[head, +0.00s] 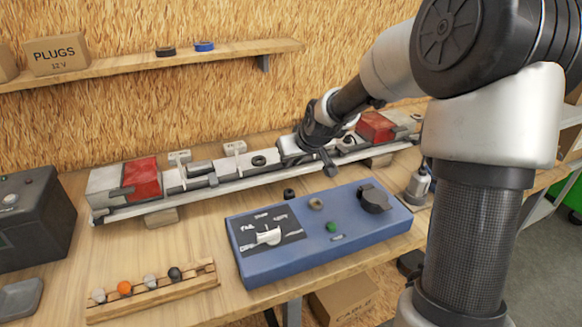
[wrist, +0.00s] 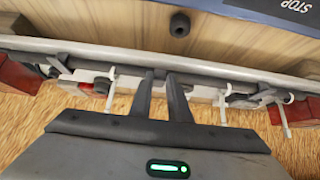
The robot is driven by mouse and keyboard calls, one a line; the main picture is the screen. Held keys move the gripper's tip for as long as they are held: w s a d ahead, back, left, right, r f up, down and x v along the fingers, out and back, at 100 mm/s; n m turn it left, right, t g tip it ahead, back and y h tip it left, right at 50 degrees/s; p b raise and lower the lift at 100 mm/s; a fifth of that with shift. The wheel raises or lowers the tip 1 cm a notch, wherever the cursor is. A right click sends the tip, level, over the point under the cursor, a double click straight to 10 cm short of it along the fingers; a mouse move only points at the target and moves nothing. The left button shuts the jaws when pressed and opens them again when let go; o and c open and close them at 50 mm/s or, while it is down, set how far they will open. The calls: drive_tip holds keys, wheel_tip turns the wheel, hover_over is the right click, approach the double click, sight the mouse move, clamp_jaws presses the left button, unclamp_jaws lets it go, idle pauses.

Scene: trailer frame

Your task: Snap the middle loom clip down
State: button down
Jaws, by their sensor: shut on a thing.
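A long light bar lies on the bench, with a dark loom (wrist: 205,85) along it. White upright clips stand on it. The left one (head: 180,157) and the one beside it, which appears to be the middle clip (head: 235,148), show in the head view; both stand up. In the wrist view, which is turned round, this middle clip (wrist: 222,106) is right of my fingers, apart from them. A third clip (wrist: 110,96) is left of them. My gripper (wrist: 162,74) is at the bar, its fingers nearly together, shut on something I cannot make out. In the head view my wrist hides that spot.
Red lamps (head: 142,178) sit at the bar's ends. A blue test panel (head: 320,250) lies in front, with a small black part (head: 289,194) between it and the bar. A rack of bulbs (head: 150,290) is front left. A shelf (head: 150,66) runs behind.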

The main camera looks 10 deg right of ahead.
drive_tip(key=shift+s+d+f+t+b, duration=0.15)
drive_tip(key=shift+s+f+t+b, duration=0.3)
drive_tip(key=shift+f+t+b, duration=0.4)
drive_tip(key=shift+r+t, duration=0.15)
drive_tip(key=shift+t, duration=0.2)
drive_tip(key=c, duration=1.7)
unclamp_jaws()
drive_tip(key=shift+o, duration=0.2)
drive_tip(key=shift+s, duration=0.1)
drive_tip(key=p+v, duration=1.2)
drive_tip(key=v, duration=0.5)
drive_tip(key=shift+d, duration=0.25)
